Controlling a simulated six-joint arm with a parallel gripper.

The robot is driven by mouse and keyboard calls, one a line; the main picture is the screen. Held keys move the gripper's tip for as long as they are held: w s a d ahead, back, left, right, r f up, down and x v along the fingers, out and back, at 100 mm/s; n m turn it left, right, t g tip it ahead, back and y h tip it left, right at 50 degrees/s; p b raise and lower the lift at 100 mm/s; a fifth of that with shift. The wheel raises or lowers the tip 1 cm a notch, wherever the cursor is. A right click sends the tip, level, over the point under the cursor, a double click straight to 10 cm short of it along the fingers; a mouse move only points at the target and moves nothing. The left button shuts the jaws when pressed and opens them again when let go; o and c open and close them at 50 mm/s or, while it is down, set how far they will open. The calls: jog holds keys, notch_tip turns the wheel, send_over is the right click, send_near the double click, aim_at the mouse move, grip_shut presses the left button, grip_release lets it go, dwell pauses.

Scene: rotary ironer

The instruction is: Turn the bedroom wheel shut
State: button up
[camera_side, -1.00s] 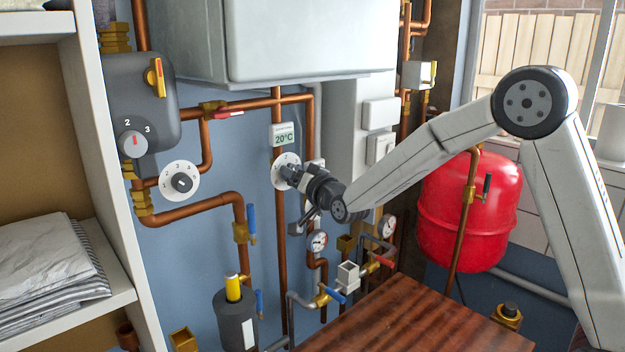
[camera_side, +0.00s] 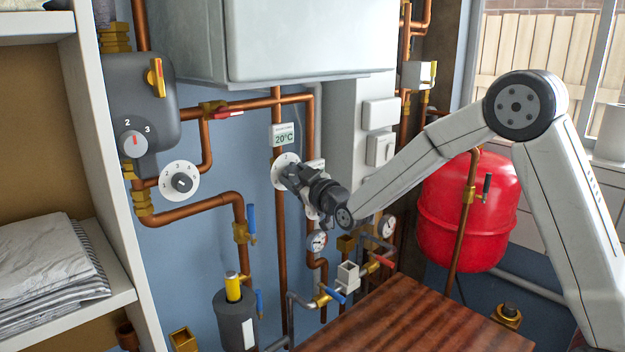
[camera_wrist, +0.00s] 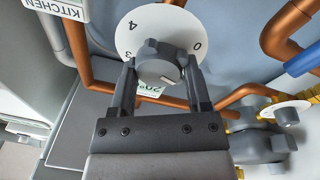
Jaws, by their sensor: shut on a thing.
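A grey knob (camera_wrist: 160,62) sits on a round white numbered dial (camera_wrist: 148,22). The digits 0, 4 and 3 show. My gripper (camera_wrist: 160,75) has one finger on each side of the knob and is shut on it. In the side view the same dial (camera_side: 279,166) is on the blue wall below a 20°C label, partly hidden by my gripper (camera_side: 290,175). The label's small top line is too small to read there, so I cannot tell from it whether this is the bedroom wheel. Which digit the knob points to is unclear.
A KITCHEN label (camera_wrist: 62,8) is close by. A second numbered dial (camera_side: 180,182) is left of the held one. Copper pipes (camera_side: 278,230) and gauges (camera_side: 388,224) crowd the wall below. A white boiler (camera_side: 300,40) hangs above, and a wooden top (camera_side: 420,315) lies below right.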

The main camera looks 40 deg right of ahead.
jog(key=n+y, duration=0.1)
jog(key=n, duration=0.5)
jog(key=shift+f+n+y, duration=0.1)
jog(key=shift+n+y, duration=0.6)
jog(key=shift+n, duration=2)
jog(key=o, duration=1.3)
jog(key=shift+s, duration=0.1)
jog(key=s, duration=0.7)
jog(key=shift+s+d+f, duration=0.3)
jog(key=shift+f, duration=0.1)
jog(key=shift+f, duration=0.1)
